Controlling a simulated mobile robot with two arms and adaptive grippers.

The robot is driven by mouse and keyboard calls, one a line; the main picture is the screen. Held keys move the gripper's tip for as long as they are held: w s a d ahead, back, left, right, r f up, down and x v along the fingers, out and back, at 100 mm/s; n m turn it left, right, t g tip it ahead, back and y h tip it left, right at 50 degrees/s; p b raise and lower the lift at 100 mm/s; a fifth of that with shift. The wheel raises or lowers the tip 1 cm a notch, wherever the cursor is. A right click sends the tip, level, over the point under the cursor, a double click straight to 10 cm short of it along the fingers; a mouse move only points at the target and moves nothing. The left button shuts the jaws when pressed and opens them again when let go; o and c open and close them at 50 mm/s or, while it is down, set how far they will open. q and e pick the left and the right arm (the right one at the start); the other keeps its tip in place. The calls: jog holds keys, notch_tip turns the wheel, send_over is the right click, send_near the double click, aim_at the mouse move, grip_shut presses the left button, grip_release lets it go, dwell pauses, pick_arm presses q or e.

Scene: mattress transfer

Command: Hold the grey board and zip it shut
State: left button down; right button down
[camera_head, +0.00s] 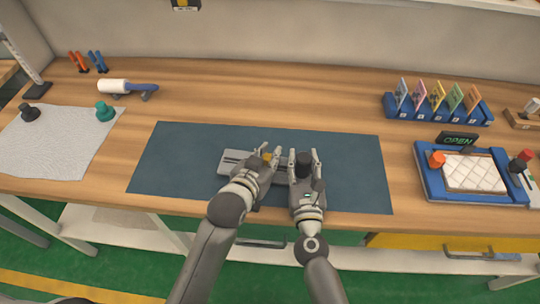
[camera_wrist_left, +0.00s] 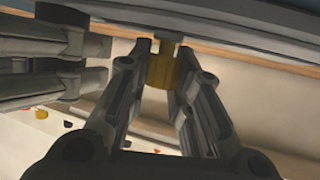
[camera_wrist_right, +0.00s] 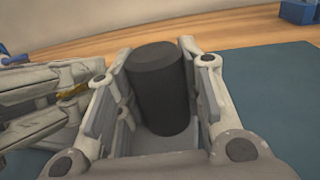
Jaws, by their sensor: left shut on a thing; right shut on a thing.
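The grey board (camera_head: 234,160) lies on the dark blue mat (camera_head: 180,150), its right part hidden by my grippers. My left gripper (camera_head: 267,156) is shut on a small brass-yellow piece (camera_wrist_left: 160,70) at the board, perhaps the zip's pull. In the left wrist view this piece is between the fingertips, under a grey edge. My right gripper (camera_head: 304,158) is shut on a black cylinder (camera_wrist_right: 160,88), which stands upright between its fingers at the board's right part. The two grippers are close side by side. I cannot make out how far the zip is closed.
A blue tray (camera_head: 424,190) with a white quilted pad (camera_head: 474,172) and an OPEN sign (camera_head: 457,139) is at the right. A blue rack (camera_head: 440,113) of coloured cards stands behind. A white cloth (camera_head: 55,145) and a roller (camera_head: 115,87) are at the left. The mat's sides are clear.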

pick_arm(q)
jog(key=a, duration=0.7)
jog(key=w+a, duration=0.1)
jog(key=a, duration=0.3)
jog(key=shift+w, duration=0.1)
pick_arm(e)
jog(key=shift+d+r, duration=0.1)
pick_arm(q)
jog(key=c, duration=1.3)
grip_release()
jog(key=shift+o, duration=0.2)
jog(key=v, duration=1.2)
pick_arm(e)
jog(key=c, duration=0.9)
grip_release()
